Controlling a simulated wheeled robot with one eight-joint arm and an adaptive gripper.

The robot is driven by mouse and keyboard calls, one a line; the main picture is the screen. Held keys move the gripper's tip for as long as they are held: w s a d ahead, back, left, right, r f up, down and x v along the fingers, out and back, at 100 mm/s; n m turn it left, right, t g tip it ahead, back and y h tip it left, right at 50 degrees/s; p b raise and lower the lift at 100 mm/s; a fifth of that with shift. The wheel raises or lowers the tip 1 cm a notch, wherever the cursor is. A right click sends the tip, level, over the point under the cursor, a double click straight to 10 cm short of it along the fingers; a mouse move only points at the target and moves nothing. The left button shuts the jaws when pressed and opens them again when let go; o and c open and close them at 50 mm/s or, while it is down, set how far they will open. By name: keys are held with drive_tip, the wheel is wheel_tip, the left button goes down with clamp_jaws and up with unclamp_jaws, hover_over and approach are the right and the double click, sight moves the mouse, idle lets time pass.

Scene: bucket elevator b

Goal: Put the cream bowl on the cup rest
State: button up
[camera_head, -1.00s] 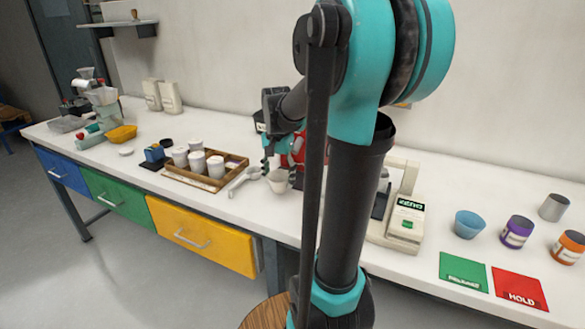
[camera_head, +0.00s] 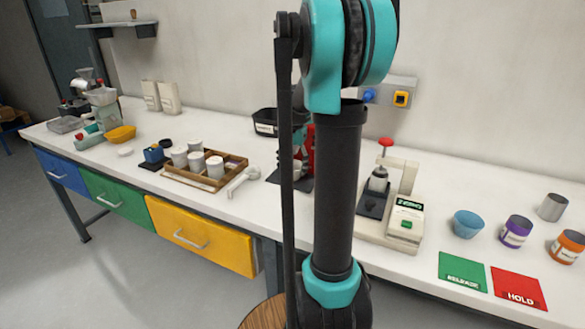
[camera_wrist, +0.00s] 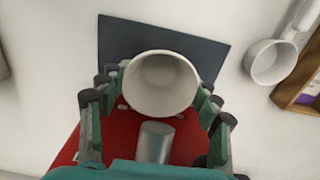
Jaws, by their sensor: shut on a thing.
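The cream bowl (camera_wrist: 162,84) is between the fingers of my gripper (camera_wrist: 158,92) in the wrist view. The gripper is shut on it, with fingers at its left and right sides. Behind the bowl in that view is a dark flat plate (camera_wrist: 205,45) beside a red body (camera_wrist: 190,145); this plate may be the cup rest. I cannot tell the gap between bowl and plate.
A white-handled scoop (camera_wrist: 268,62) lies right of the plate in the wrist view. A wooden tray (camera_head: 235,168) with several white cups stands to the left in the head view. A scale-like press (camera_head: 392,225) and a blue bowl (camera_head: 467,224) stand to the right.

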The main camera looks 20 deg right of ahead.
drive_tip(key=o, duration=1.2)
drive_tip(key=shift+f, duration=0.15)
drive_tip(key=shift+o, duration=0.2)
wheel_tip(320, 180, up, 12)
drive_tip(key=shift+r, duration=0.2)
